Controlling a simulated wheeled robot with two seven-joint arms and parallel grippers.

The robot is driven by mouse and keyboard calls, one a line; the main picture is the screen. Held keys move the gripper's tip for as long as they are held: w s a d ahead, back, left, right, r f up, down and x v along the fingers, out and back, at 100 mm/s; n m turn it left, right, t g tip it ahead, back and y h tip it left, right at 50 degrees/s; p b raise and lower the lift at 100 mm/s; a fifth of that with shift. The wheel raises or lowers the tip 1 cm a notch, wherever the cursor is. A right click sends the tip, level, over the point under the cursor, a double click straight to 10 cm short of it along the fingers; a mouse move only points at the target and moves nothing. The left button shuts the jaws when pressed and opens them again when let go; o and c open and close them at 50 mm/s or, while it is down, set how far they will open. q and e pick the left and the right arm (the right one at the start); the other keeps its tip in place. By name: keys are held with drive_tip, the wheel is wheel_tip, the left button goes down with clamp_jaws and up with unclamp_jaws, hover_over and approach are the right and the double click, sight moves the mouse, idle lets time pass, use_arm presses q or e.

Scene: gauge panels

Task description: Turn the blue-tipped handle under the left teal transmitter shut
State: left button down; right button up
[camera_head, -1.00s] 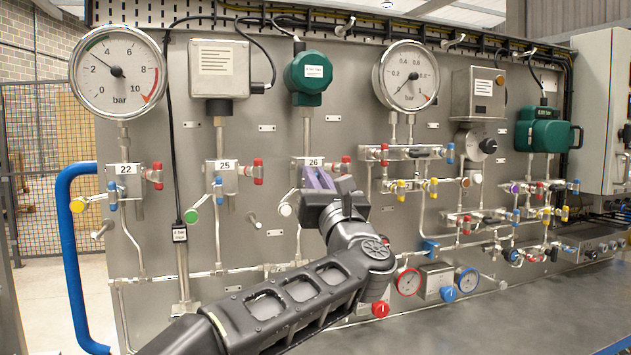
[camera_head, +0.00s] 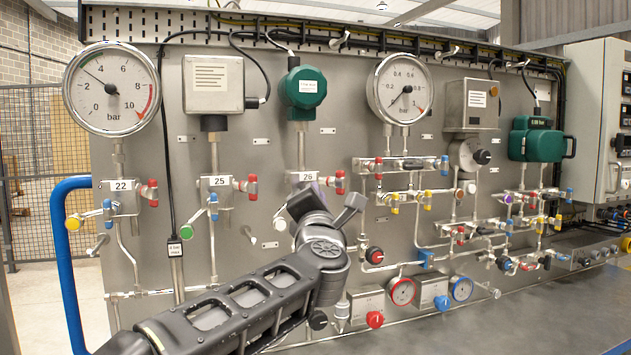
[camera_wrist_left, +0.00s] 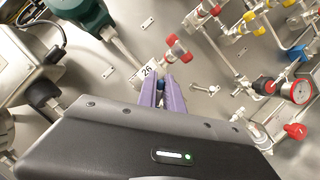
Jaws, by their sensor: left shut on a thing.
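The left teal transmitter (camera_head: 303,92) sits high on the panel, with the tag 26 valve block (camera_head: 303,178) below it. It also shows at the top left of the left wrist view (camera_wrist_left: 85,14). My left gripper (camera_wrist_left: 161,84) has its purple fingers just below the 26 tag, shut on the blue-tipped handle (camera_wrist_left: 161,86). Only a bit of blue shows between the fingers. In the head view my wrist hides the handle and most of the fingers of the gripper (camera_head: 316,189). A red-tipped handle (camera_head: 340,182) sticks out right of the block. My right gripper is not in view.
Similar valve blocks with tags 22 (camera_head: 122,186) and 25 (camera_head: 218,182) stand to the left. A white-tipped handle (camera_head: 280,224) is close left of my wrist. Pipes, coloured handles and small gauges (camera_head: 401,291) crowd the right side.

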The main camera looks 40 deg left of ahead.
use_arm(q)
drive_tip(key=m+p, duration=0.2)
drive_tip(key=p, duration=0.1)
drive_tip(key=m+h+p, duration=0.1)
drive_tip(key=m+p, duration=0.1)
drive_tip(key=p, duration=0.1)
drive_tip(key=m+g+h+p, duration=0.1)
drive_tip(key=m+p, duration=0.1)
drive_tip(key=p, duration=0.1)
drive_tip(key=shift+a+f, duration=0.15)
drive_tip(key=shift+f, duration=0.1)
drive_tip(key=shift+f+m+g+h+p, duration=0.35)
drive_tip(key=shift+m+p, duration=0.35)
drive_tip(key=shift+p, duration=0.45)
drive_tip(key=shift+a, duration=0.1)
drive_tip(key=c, duration=1.5)
unclamp_jaws()
drive_tip(key=shift+a, duration=0.1)
drive_tip(key=shift+r, duration=0.1)
drive_tip(key=shift+d, duration=0.25)
drive_tip(key=b+v, duration=0.1)
drive_tip(key=v, duration=0.6)
drive_tip(key=shift+s+d, duration=0.1)
drive_tip(key=shift+s, duration=0.2)
